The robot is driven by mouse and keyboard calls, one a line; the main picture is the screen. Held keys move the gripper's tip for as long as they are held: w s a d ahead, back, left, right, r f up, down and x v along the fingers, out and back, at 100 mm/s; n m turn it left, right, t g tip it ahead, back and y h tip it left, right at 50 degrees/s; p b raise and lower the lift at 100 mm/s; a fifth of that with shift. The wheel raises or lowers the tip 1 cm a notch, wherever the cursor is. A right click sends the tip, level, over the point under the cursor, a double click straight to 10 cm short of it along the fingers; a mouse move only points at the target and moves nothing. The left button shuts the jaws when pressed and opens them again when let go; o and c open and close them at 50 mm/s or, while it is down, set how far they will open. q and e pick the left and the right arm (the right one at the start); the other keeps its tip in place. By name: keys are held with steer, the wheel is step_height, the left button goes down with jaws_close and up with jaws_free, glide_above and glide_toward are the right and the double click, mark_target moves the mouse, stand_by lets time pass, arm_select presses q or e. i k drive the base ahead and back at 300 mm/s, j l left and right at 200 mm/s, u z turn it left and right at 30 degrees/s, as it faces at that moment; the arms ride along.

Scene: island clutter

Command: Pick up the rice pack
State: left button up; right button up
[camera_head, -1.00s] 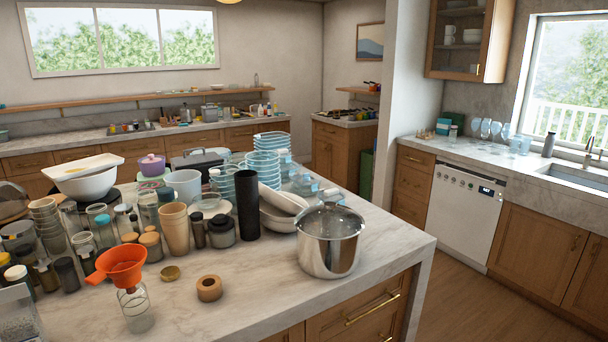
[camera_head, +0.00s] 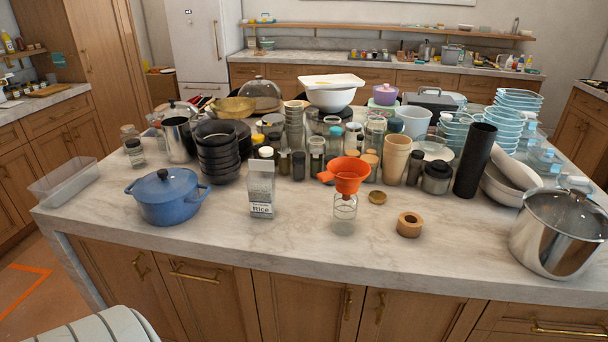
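The rice pack (camera_head: 261,190) is a small upright grey-and-clear package with a white label reading "Rice". It stands on the marble top of the island, near the front and left of the middle. A blue lidded pot (camera_head: 168,196) stands to its left. A glass jar with an orange funnel (camera_head: 346,176) on it stands to its right. The pack's front is unblocked; jars stand close behind it. Neither of my grippers shows in the head view.
The island (camera_head: 300,258) is crowded at the back with jars, black bowls (camera_head: 218,150) and glass containers. A clear tray (camera_head: 65,180) lies at its left edge, and a steel pot (camera_head: 558,232) stands at the right. The front strip of marble is mostly clear.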

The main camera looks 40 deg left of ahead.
mark_target(260, 181)
steer(key=u, duration=1.6)
